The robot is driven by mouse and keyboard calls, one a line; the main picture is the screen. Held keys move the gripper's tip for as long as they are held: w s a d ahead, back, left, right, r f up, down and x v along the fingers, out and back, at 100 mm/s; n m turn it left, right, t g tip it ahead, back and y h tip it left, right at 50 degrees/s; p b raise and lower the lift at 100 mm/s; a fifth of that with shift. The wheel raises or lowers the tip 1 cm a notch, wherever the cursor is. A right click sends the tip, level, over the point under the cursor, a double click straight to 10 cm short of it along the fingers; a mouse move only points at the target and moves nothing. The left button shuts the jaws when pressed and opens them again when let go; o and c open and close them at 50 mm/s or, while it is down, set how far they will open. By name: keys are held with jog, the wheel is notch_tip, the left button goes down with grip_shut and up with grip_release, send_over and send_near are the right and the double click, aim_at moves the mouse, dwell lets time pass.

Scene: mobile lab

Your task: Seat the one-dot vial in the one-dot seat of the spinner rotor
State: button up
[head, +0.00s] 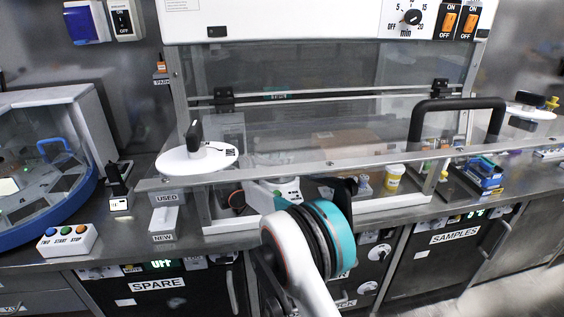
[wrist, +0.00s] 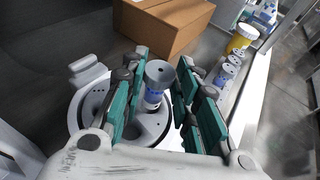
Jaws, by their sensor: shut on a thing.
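In the wrist view my gripper (wrist: 157,95) has its teal fingers closed on a vial (wrist: 154,84) with a grey cap and a blue-and-white label. A round white rotor (wrist: 77,111) with dark round openings lies below and left of the fingers. The vial's lower end is over or in one opening on its right side; I cannot tell which. In the head view my gripper and the vial are mostly hidden behind my arm and the hood.
A cardboard box (wrist: 160,24) is behind the gripper. The hood's glass sash (head: 300,100) is raised above my arm. A blue-rimmed machine (head: 45,170) stands at left.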

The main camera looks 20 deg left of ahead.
jog(key=shift+f+b, duration=0.8)
jog(key=shift+f, duration=0.75)
jog(key=o, duration=1)
notch_tip(320, 180, up, 10)
